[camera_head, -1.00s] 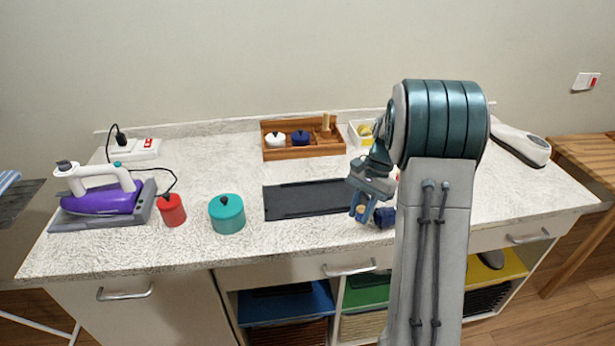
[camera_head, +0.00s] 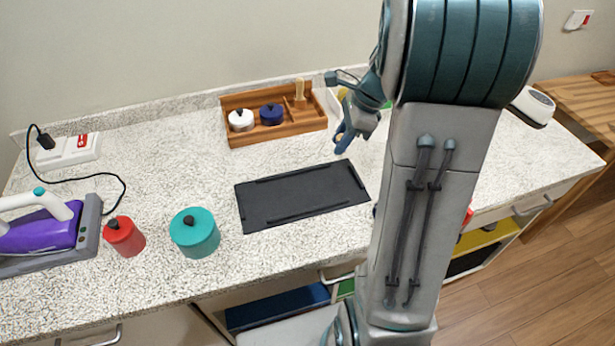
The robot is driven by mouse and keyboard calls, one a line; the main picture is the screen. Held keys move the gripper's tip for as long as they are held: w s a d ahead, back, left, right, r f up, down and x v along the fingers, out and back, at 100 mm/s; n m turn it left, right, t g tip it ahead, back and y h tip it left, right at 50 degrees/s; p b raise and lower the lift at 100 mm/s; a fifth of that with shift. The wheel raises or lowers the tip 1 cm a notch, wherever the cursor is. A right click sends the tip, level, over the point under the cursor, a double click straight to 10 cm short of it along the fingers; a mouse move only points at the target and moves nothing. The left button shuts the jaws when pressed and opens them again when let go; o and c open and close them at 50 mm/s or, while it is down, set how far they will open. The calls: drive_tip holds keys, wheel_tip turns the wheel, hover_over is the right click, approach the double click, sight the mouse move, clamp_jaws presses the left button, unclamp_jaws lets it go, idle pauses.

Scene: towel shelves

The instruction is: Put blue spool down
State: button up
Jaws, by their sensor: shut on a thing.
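My gripper (camera_head: 345,139) hangs above the counter, just behind the back right corner of the black mat. Its blue fingers are shut on the blue spool. The spool is hidden behind the fingers and wrist, so its tilt and its gap to the counter cannot be told. My arm covers the counter to the right of the mat. The black mat (camera_head: 300,197) lies flat and looks empty.
A wooden tray (camera_head: 290,138) at the back holds a white knobbed piece (camera_head: 241,120) and a dark blue one (camera_head: 271,114). A teal pot (camera_head: 195,234), a red pot (camera_head: 124,237) and a purple iron (camera_head: 42,232) stand left. The counter between tray and mat is clear.

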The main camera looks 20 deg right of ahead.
hover_over(307, 189)
drive_tip(key=d, duration=0.2)
drive_tip(key=f, duration=0.4)
drive_tip(key=shift+s+a+f, duration=0.25)
drive_tip(key=shift+a+f, duration=0.1)
drive_tip(key=shift+f, duration=2)
drive_tip(key=shift+f, duration=0.2)
drive_tip(key=o, duration=1)
drive_tip(key=shift+c, duration=0.2)
drive_tip(key=shift+r, duration=0.15)
